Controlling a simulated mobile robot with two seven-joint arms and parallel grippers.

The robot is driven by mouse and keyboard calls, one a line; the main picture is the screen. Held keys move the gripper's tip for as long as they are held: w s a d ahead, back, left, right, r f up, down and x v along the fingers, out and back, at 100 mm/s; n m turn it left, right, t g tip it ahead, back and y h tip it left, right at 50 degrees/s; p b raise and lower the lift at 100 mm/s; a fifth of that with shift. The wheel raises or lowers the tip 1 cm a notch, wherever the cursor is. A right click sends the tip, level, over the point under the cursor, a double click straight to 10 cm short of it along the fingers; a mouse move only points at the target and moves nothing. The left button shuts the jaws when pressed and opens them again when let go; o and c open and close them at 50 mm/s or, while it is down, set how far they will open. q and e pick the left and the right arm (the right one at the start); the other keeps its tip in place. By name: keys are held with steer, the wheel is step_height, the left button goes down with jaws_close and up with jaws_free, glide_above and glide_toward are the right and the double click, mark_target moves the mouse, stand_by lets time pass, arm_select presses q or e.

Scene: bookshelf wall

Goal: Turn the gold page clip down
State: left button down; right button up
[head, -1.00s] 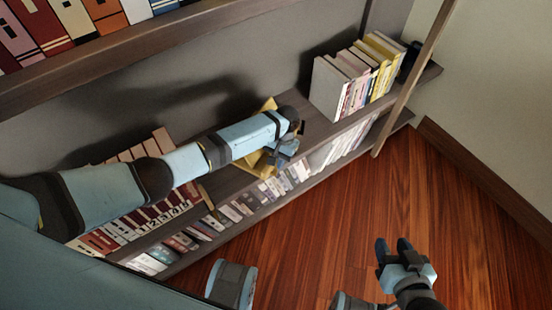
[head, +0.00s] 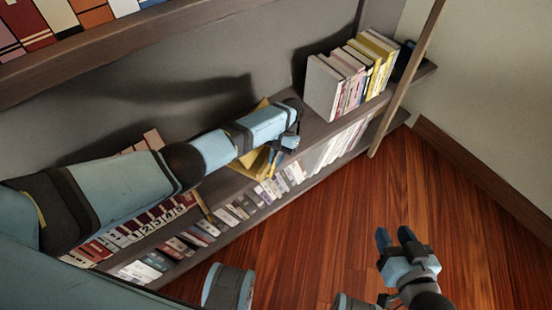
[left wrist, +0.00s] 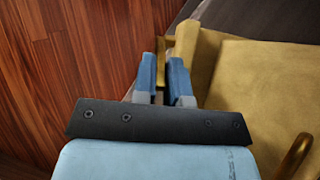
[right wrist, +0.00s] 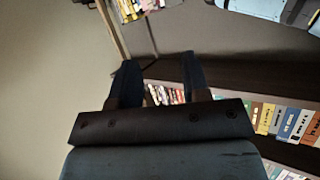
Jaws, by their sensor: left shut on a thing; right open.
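A gold stand (head: 247,160) sits on the middle shelf, mostly hidden in the head view by my left arm. In the left wrist view its broad gold plate (left wrist: 245,85) fills the right side, with a curved gold piece (left wrist: 296,156) at the lower right. My left gripper (head: 275,160) is at the stand's front edge. In the left wrist view its blue fingers (left wrist: 162,62) are shut on a narrow gold part, which I take for the page clip; the fingers hide most of it. My right gripper (head: 395,240) is open and empty above the floor; it also shows in the right wrist view (right wrist: 158,65).
Upright books (head: 350,75) stand right of the stand on the same shelf. Numbered red-and-white volumes (head: 150,215) stand left of it. More books (head: 240,208) fill the shelf below. A slanted wooden post (head: 405,80) is at the right. The wooden floor (head: 330,225) is clear.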

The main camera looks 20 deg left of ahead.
arm_select(q)
steer(key=c, duration=1.3)
jaws_free()
steer(key=shift+o, duration=0.7)
arm_select(e)
steer(key=shift+s+f, duration=0.2)
steer(key=shift+f, duration=0.2)
arm_select(q)
steer(key=shift+w, duration=0.1)
arm_select(e)
steer(key=shift+a, duration=0.1)
arm_select(q)
steer(key=shift+w+r, duration=0.2)
steer(key=shift+r, duration=0.1)
steer(key=v, duration=1.3)
arm_select(e)
steer(key=shift+s+d+f+g, duration=0.25)
steer(key=shift+d+f+g, duration=0.1)
steer(key=shift+f, duration=0.1)
arm_select(q)
steer(key=shift+d, duration=0.1)
